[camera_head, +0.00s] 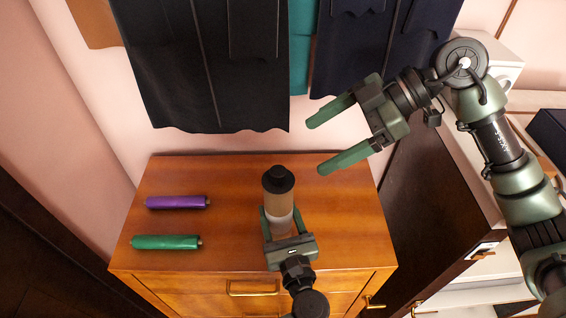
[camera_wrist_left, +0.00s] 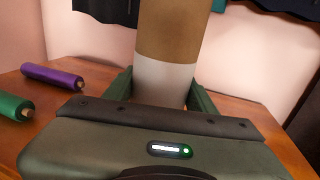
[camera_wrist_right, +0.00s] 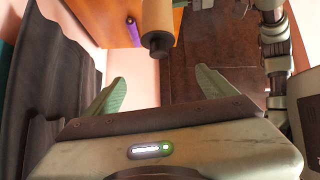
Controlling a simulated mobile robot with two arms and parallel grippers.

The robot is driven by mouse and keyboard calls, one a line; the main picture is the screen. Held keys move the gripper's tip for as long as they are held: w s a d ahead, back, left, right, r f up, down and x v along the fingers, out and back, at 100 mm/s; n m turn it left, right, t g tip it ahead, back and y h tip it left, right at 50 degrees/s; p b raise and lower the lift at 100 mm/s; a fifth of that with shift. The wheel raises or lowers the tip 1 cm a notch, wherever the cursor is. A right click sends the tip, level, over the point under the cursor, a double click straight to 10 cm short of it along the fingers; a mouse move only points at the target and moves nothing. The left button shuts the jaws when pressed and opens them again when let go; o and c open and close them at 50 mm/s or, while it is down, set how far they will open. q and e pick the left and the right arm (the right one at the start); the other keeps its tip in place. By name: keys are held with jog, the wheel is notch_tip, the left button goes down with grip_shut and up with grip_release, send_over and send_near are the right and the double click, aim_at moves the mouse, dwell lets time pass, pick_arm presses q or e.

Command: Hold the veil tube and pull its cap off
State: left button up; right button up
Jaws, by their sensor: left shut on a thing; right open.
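The veil tube (camera_head: 279,208) stands upright over the wooden cabinet, brown above with a white lower band. Its black cap (camera_head: 279,180) is on the top end. My left gripper (camera_head: 279,220) is shut on the tube around the white band, also seen in the left wrist view (camera_wrist_left: 165,90). In the right wrist view the tube (camera_wrist_right: 158,15) shows with its dark capped end (camera_wrist_right: 157,42) beyond the fingers. My right gripper (camera_head: 320,146) is open and empty, up and to the right of the cap, apart from it. The tube's bottom end is hidden.
A purple roll (camera_head: 177,202) and a green roll (camera_head: 166,242) lie on the left of the wooden cabinet top (camera_head: 225,180). Dark gowns (camera_head: 200,70) hang behind, close to my right gripper. The cabinet top right of the tube is clear.

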aim_at(278, 171)
jog(key=s+a+r+n+h, duration=0.1)
jog(key=a+n+h, duration=0.25)
jog(key=n, duration=0.95)
jog(key=a+r+n+h, duration=0.2)
jog(key=a+n+h, duration=0.15)
jog(key=n, duration=0.95)
jog(key=f+n, duration=0.2)
jog(key=f, duration=0.1)
jog(key=a+f+n+h, duration=0.1)
jog(key=f+n, duration=0.2)
jog(key=f, duration=0.1)
jog(key=w+f+n, duration=0.1)
jog(key=f+n, duration=0.2)
jog(key=f, duration=0.1)
jog(key=shift+a+f, duration=0.15)
jog(key=shift+a, duration=0.15)
jog(key=c, duration=1.6)
